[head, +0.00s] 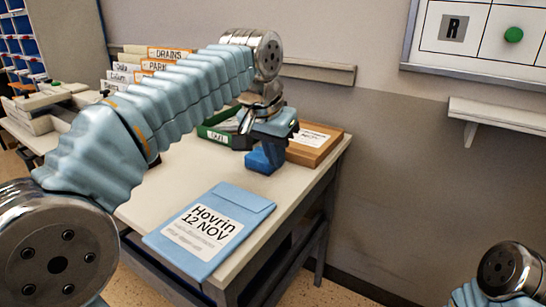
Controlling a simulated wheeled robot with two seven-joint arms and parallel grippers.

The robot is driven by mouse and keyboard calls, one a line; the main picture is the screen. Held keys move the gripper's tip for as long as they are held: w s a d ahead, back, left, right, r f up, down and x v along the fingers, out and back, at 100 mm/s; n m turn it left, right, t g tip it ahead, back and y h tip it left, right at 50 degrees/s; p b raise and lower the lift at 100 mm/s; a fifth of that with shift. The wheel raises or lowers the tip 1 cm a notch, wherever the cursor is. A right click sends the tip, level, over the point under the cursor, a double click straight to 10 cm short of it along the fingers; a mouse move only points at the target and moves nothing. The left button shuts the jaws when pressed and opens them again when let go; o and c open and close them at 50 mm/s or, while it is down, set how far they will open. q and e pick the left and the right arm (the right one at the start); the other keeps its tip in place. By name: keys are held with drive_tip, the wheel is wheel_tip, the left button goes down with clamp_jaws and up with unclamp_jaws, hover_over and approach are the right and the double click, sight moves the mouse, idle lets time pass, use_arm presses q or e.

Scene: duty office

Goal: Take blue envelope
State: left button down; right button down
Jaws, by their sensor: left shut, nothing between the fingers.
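The blue envelope (238,206) lies flat on the table near its front right end. A white label on it reads "Hovrin 12 NOV". My left gripper (265,158) points down over the back part of the table, behind the envelope and apart from it. My left arm crosses the view from the lower left. My right gripper is out of view; only part of my right arm shows at the lower right.
A green tray (213,134) and a brown box (316,145) with a white label stand at the back of the table (180,180), close to my left gripper. Labelled folders (160,64) stand behind my left arm. The tabletop around the envelope is clear.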

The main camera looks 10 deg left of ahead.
sight(268, 201)
use_arm(q)
drive_tip(key=b+x, duration=0.1)
drive_tip(key=x, duration=0.6)
drive_tip(key=shift+f, duration=0.35)
drive_tip(key=s, duration=0.1)
drive_tip(key=s+a+b, duration=0.1)
drive_tip(key=s, duration=0.1)
drive_tip(key=shift+s+a, duration=0.1)
drive_tip(key=shift+s, duration=0.25)
drive_tip(key=shift+s+a+b, duration=0.2)
drive_tip(key=shift+s+a, duration=0.05)
drive_tip(key=shift+s, duration=0.3)
drive_tip(key=shift+s+a+b, duration=0.15)
drive_tip(key=shift+s+a, duration=0.05)
drive_tip(key=shift+s, duration=0.35)
